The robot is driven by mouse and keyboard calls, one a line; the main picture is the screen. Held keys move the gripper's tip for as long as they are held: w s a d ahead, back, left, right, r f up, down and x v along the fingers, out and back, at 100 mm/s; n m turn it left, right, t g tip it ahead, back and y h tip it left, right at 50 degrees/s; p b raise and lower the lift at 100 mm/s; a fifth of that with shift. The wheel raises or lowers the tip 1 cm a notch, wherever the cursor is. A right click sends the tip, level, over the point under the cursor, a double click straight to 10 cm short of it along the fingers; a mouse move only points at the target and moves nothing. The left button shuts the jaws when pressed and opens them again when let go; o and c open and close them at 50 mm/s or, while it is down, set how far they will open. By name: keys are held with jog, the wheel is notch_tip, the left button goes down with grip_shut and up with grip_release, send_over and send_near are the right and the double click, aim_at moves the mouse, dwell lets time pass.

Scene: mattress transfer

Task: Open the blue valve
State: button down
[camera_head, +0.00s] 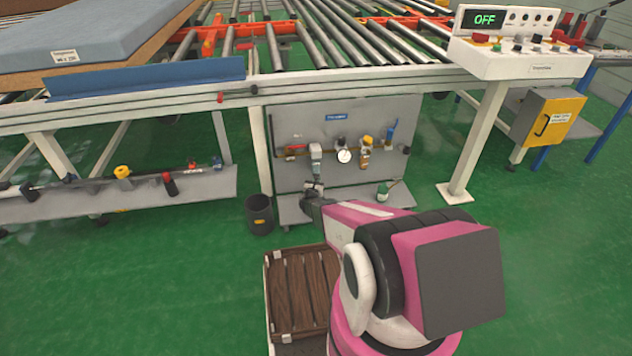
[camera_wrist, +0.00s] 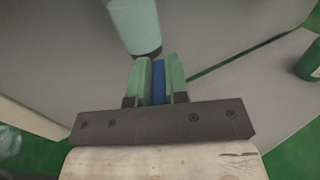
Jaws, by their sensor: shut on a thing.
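A narrow blue piece, the blue valve's handle as far as I can tell (camera_wrist: 159,82), stands between the two green fingers of my gripper (camera_wrist: 157,80) in the wrist view. The fingers are shut on it. In the head view my gripper (camera_head: 312,190) is low at the left part of the grey panel, just below a pale cylinder (camera_head: 315,152). That cylinder also shows above the fingers in the wrist view (camera_wrist: 135,25). The blue piece is hidden by my gripper in the head view, so I cannot tell the valve's angle there.
The grey panel (camera_head: 385,112) carries a round white gauge (camera_head: 344,156), a yellow-topped fitting (camera_head: 365,150) and a blue fitting (camera_head: 391,130) at right. A black bin (camera_head: 259,214) stands left. A wooden crate (camera_head: 302,290) is in front. The console display (camera_head: 484,19) reads OFF.

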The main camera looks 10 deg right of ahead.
jog(key=shift+d+n+t+y, duration=0.15)
jog(key=shift+n+t+y, duration=0.35)
jog(key=shift+n+y, duration=0.5)
jog(key=shift+y, duration=0.5)
jog(key=c, duration=1.4)
grip_release()
jog(key=shift+s+r, duration=0.1)
jog(key=shift+r, duration=0.4)
jog(key=r, duration=0.2)
jog(key=a+r, duration=0.1)
jog(key=r, duration=0.1)
jog(key=shift+s, duration=0.3)
jog(key=s+a+r, duration=0.5)
jog(key=a+r, duration=0.1)
jog(key=a, duration=0.3)
jog(key=shift+a, duration=0.15)
